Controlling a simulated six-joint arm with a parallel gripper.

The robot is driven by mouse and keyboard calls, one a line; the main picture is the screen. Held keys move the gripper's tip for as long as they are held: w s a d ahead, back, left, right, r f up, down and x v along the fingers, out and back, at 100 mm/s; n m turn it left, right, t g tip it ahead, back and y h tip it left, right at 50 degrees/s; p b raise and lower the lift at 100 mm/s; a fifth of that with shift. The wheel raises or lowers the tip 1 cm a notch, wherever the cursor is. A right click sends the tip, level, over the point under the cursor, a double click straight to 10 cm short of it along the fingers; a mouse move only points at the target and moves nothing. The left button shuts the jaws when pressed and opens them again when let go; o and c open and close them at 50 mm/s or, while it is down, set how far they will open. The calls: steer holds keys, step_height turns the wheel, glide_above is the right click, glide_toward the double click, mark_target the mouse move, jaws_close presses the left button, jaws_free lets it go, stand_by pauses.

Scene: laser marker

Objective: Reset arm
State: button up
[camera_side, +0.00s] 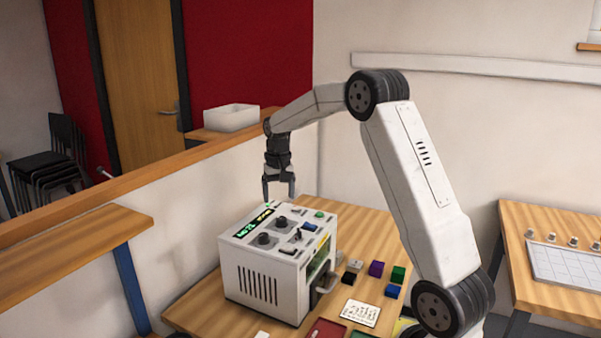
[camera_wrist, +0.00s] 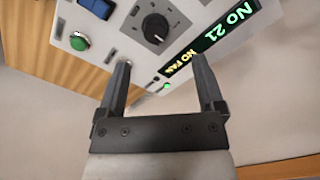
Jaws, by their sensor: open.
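The laser marker (camera_side: 262,285) is a white box with a vented side, standing on the wooden table. Its top panel carries dark knobs, a green button and a display. In the wrist view the display (camera_wrist: 212,38) reads "No 21" and "NO FAN", and a green button (camera_wrist: 79,42), a black knob (camera_wrist: 155,27) and a small lit green light (camera_wrist: 167,86) show. My gripper (camera_side: 279,196) points down just above the machine's top panel, near its back edge. In the wrist view its two fingers (camera_wrist: 160,75) are apart with nothing between them.
A white card (camera_side: 360,313) and a red tray (camera_side: 326,329) lie in front. A low wall with a wooden ledge (camera_side: 180,160) runs behind.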

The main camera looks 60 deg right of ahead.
steer(key=a, duration=0.2)
steer(key=a+f+n, duration=0.1)
steer(key=a, duration=0.2)
steer(key=s+a+f+n, duration=0.1)
steer(key=a, duration=0.1)
steer(key=shift+a+t, duration=0.3)
steer(key=s+a+f+n+t, duration=0.1)
steer(key=s+a+f+n, duration=0.2)
steer(key=s+a, duration=0.4)
steer(key=s+a+f+n+t, duration=0.1)
steer(key=s+a+f+n, duration=0.2)
steer(key=s+a, duration=0.4)
steer(key=a+f, duration=0.1)
steer(key=a, duration=0.3)
steer(key=shift+s+a+n, duration=0.3)
steer(key=shift+s+a, duration=0.05)
steer(key=shift+w, duration=0.15)
